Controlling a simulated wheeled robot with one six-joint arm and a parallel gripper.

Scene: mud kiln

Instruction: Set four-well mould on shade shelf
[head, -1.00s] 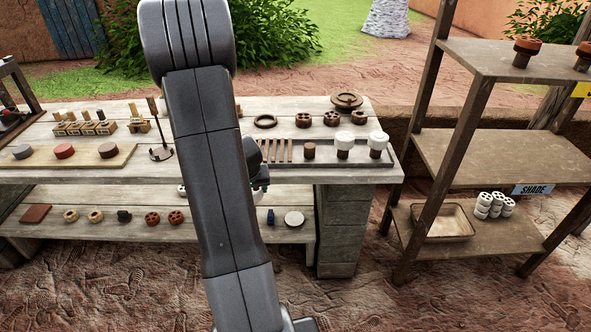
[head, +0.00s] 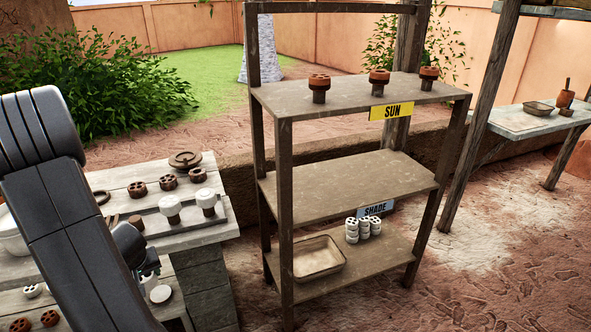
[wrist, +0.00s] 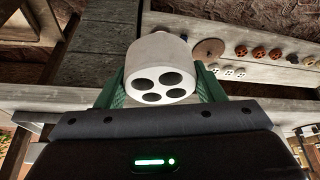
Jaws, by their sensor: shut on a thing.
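A white four-well mould (wrist: 161,70), round with four dark holes facing the camera, sits between the green fingers of my gripper (wrist: 160,88) in the wrist view. The gripper is shut on it. In the head view my gripper (head: 148,268) is low beside the bench at the left, partly hidden by my arm, with a bit of white showing under it. That middle board is bare.
The top board (head: 350,97), marked SUN, carries 3 brown moulds. The bottom board (head: 345,285) holds a tan basin (head: 319,257) and stacked white moulds (head: 362,229). Rack posts stand at the corners. The bench (head: 210,235) at left is crowded; ground right of the rack is open.

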